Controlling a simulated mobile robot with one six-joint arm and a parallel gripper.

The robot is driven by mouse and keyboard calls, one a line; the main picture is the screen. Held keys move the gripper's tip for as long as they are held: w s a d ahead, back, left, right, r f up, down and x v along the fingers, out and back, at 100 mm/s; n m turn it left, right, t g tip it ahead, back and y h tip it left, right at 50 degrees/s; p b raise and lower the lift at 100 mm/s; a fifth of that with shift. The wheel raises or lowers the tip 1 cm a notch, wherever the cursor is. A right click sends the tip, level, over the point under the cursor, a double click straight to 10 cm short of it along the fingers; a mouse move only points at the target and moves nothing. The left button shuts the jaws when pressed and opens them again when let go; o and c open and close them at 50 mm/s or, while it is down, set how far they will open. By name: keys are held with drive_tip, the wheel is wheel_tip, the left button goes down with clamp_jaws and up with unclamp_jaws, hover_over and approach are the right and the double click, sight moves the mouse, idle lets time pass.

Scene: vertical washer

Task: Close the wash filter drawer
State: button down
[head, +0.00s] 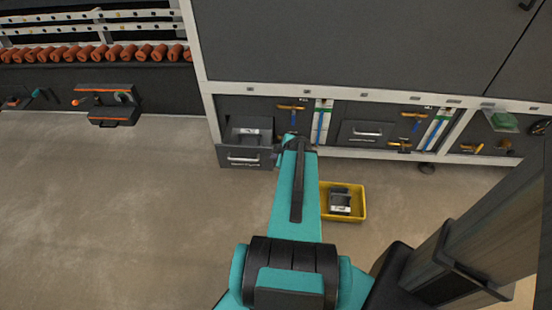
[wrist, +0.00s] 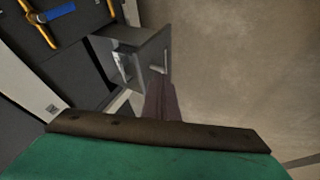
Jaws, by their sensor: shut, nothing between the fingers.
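The grey wash filter drawer (head: 230,154) stands pulled out of the low cabinet in the head view, its pale bar handle on the front face. A grey-and-light filter part (head: 249,131) lies inside it. My gripper (head: 284,142) is just right of the drawer front at the end of the teal arm; the arm partly hides it. In the wrist view the open drawer (wrist: 153,53) shows at upper centre, beyond the dark shut fingers (wrist: 162,98). The fingers are empty. I cannot tell whether they touch the drawer.
A second drawer (head: 352,133) to the right is flush with the cabinet. A yellow bin (head: 361,213) holding a grey part stands on the floor right of my arm. Orange and blue valve handles line the cabinet. The floor (head: 110,210) at left is clear.

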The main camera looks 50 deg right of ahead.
sight(266, 152)
drive_tip(key=b+x, duration=0.6)
drive_tip(key=b, duration=0.4)
drive_tip(key=shift+b, duration=0.3)
idle(0.4)
drive_tip(key=shift+w+f+b, duration=0.15)
drive_tip(key=shift+f+b, duration=0.2)
drive_tip(key=shift+b, duration=0.45)
drive_tip(key=shift+w+d+f+b, duration=0.2)
drive_tip(key=shift+f+b, duration=0.1)
drive_tip(key=shift+b, duration=0.55)
drive_tip(key=shift+w+f+b, duration=0.1)
drive_tip(key=shift+f+b, duration=0.1)
drive_tip(key=shift+b, duration=0.35)
drive_tip(key=shift+w+d+r+b, duration=0.1)
drive_tip(key=shift+w+d+b, duration=0.4)
drive_tip(key=shift+d+b, duration=0.3)
drive_tip(key=shift+w+d+r+b, duration=0.1)
drive_tip(key=shift+w+d+b, duration=0.45)
drive_tip(key=shift+d, duration=0.3)
drive_tip(key=shift+d, duration=0.1)
